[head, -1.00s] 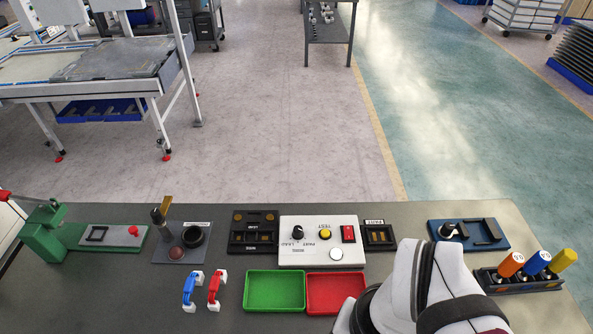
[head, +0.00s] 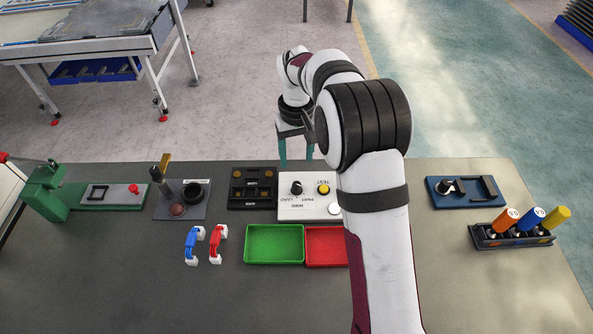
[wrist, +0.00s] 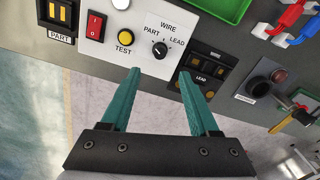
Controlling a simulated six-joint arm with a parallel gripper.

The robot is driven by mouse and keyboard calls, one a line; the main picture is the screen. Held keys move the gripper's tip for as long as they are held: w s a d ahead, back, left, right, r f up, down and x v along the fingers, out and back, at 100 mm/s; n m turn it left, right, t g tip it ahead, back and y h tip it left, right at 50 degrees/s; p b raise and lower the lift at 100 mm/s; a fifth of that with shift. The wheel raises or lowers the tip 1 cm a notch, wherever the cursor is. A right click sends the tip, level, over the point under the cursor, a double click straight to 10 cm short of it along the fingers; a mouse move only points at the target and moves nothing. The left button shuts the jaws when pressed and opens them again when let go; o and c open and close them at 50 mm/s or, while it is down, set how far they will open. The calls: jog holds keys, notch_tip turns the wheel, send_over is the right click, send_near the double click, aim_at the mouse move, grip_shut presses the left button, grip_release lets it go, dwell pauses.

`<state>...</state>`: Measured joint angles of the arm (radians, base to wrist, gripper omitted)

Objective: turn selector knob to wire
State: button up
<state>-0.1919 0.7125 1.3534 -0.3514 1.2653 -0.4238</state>
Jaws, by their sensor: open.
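The black selector knob (head: 296,188) sits on the white test panel (head: 290,212), left of the yellow TEST button (head: 323,189). In the wrist view the knob (wrist: 160,49) has labels WIRE, PART and LEAD around it, and its pale mark appears turned toward the PART side. My gripper (head: 296,160) is at the far edge of the table, just beyond the panel. In the wrist view my gripper (wrist: 161,85) has its two teal fingers spread wide and empty, with the knob a little ahead of the gap between the tips, apart from them.
Beside the knob are the LEAD fixture (wrist: 203,68) and a red rocker switch (wrist: 95,26). Green (head: 274,244) and red (head: 326,246) trays lie in front of the panel. My arm hides the panel's right part. The table's front middle is clear.

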aim_at(297, 183)
notch_tip(297, 183, down, 11)
jog(key=shift+r, duration=0.2)
grip_shut()
